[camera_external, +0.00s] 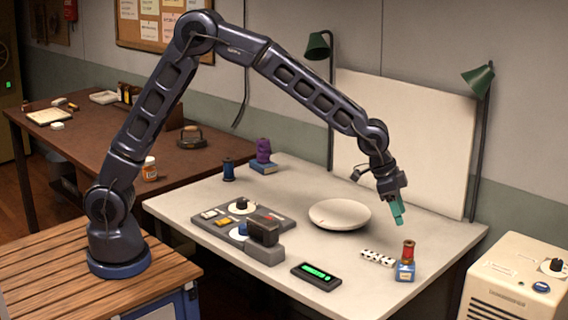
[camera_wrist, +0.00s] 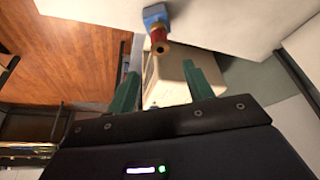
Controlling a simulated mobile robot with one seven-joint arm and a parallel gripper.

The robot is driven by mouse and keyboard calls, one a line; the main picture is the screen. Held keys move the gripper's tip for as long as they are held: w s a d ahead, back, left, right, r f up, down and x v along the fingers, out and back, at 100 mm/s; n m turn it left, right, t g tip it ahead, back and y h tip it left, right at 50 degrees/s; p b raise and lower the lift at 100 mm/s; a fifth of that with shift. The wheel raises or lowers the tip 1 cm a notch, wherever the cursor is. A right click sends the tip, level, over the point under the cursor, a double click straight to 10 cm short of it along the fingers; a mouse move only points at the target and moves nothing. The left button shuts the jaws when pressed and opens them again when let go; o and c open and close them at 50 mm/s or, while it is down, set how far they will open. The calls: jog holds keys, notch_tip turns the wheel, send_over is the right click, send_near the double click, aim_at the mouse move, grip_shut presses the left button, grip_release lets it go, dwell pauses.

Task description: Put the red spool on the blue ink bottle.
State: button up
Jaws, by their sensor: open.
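The red spool (camera_external: 408,251) stands upright on the blue ink bottle (camera_external: 405,271) near the right front edge of the white table. In the wrist view the red spool (camera_wrist: 158,40) and the blue ink bottle (camera_wrist: 156,14) show at the top, beyond my fingers. My gripper (camera_external: 398,213) is above the table, up and slightly left of the spool, with teal fingers pointing down. In the wrist view my gripper (camera_wrist: 160,85) has its two fingers apart with nothing between them. It does not touch the spool.
A white plate (camera_external: 340,214), a black device with a green display (camera_external: 316,276) and a grey control panel (camera_external: 240,222) are farther left. A blue spool (camera_external: 228,170) stands at the back left. A beige cabinet (camera_external: 515,280) is at right.

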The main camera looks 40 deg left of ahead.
jog(key=s+a+r+n+t+y, duration=0.15)
jog(key=a+r, duration=0.45)
jog(key=a, duration=0.6)
jog(key=a+r+n, duration=0.2)
jog(key=a+r, duration=0.3)
jog(key=a, duration=0.7)
jog(key=a+r+n+t+y, duration=0.15)
jog(key=a+r, duration=0.45)
jog(key=a, duration=0.7)
jog(key=s+a+r+n, duration=0.1)
jog(key=s+a+n, duration=0.1)
jog(key=s+a, duration=0.35)
jog(key=s+a+r+n, duration=0.1)
jog(key=s+a, duration=0.2)
jog(key=a, duration=0.6)
jog(key=s+a+f+n, duration=0.1)
jog(key=s+a+n, duration=0.1)
jog(key=s+a, duration=0.3)
jog(key=s+a+f+n+y, duration=0.1)
jog(key=s+a+f+n, duration=0.1)
jog(key=s+a, duration=0.4)
jog(key=shift+s+f+g, duration=0.3)
jog(key=shift+s, duration=1.75)
